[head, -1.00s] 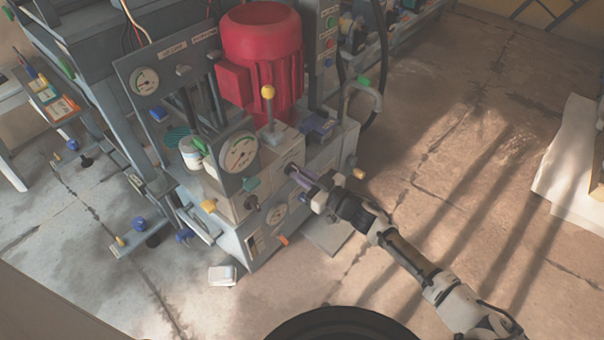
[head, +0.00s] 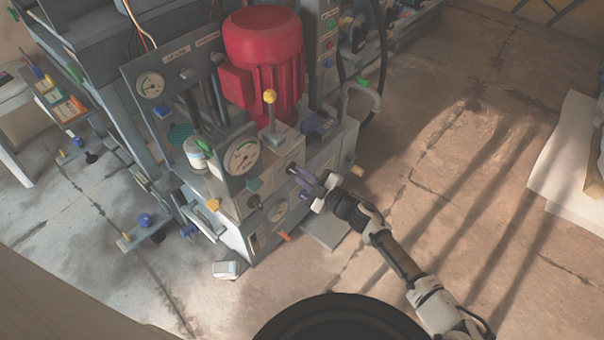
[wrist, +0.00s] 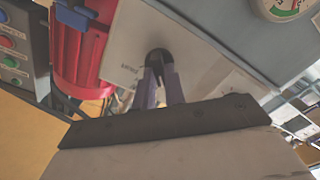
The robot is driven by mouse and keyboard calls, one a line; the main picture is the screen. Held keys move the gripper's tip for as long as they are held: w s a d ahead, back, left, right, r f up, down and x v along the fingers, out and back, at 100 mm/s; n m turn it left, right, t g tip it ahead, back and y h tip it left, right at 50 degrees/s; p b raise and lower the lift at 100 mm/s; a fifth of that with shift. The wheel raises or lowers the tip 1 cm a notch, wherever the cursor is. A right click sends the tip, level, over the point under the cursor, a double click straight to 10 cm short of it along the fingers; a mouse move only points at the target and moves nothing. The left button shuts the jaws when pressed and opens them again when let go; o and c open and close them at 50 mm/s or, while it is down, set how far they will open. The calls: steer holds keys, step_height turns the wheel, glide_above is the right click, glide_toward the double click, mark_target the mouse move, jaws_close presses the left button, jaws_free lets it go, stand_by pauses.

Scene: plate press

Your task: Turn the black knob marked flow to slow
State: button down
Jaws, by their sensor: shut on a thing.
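A black knob (wrist: 159,57) sits on a pale panel in the wrist view, between the tips of my gripper (wrist: 160,68). My gripper's purple fingers are shut on it. In the head view my gripper (head: 297,173) reaches the front face of the machine from the lower right, and its fingers largely hide the knob. Small lettering shows on the panel beside the knob, but I cannot read it or tell the knob's setting.
A red motor (head: 264,60) stands behind the panel. A yellow-topped lever (head: 269,97) and a round gauge (head: 242,155) are near my gripper. Another dark knob (head: 254,201) sits lower left. The floor at the right is open.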

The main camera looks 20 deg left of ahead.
steer(key=shift+s+n, duration=0.1)
steer(key=shift+n, duration=0.3)
steer(key=c, duration=1.5)
jaws_free()
steer(key=shift+o, duration=0.2)
steer(key=shift+d, duration=0.1)
steer(key=p+v, duration=0.1)
steer(key=v, duration=1.2)
steer(key=shift+d, duration=0.3)
